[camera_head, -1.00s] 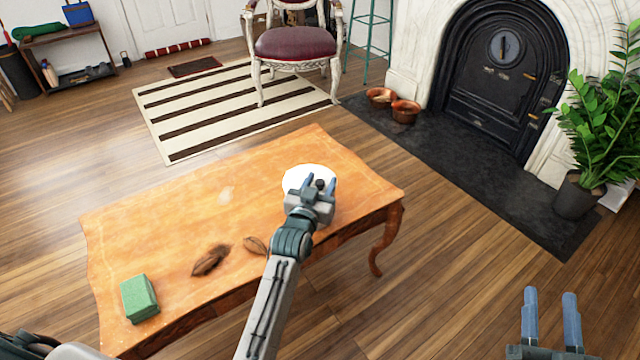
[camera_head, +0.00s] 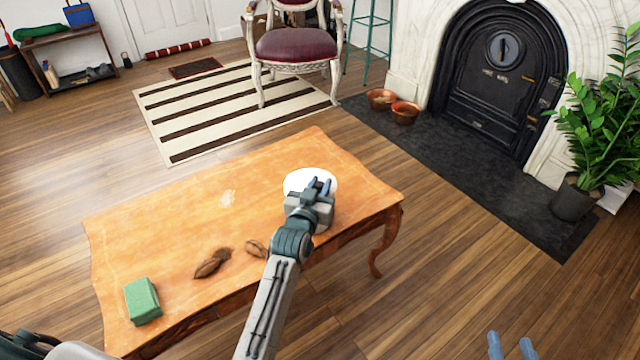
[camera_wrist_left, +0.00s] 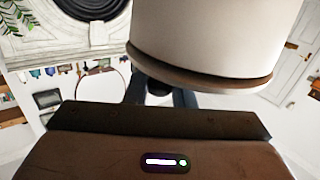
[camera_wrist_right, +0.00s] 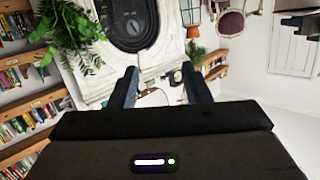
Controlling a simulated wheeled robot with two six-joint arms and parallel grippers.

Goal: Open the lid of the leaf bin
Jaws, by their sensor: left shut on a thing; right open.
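A round white container (camera_head: 298,181), seemingly the leaf bin, stands on the wooden table, partly hidden by my left arm. In the left wrist view its pale cylinder (camera_wrist_left: 210,35) has a brown rim (camera_wrist_left: 200,82) close to the fingers. I see no gap opened at the lid. My right gripper (camera_head: 512,345) is open and empty at the bottom right, away from the table; its spread fingers also show in the right wrist view (camera_wrist_right: 160,88).
The wooden table (camera_head: 180,225) also holds a green box (camera_head: 142,301) at front left and brown leaf-like pieces (camera_head: 212,264) near my left arm. A chair (camera_head: 295,45), copper bowls (camera_head: 404,113), fireplace (camera_head: 495,75) and potted plant (camera_head: 575,198) stand beyond.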

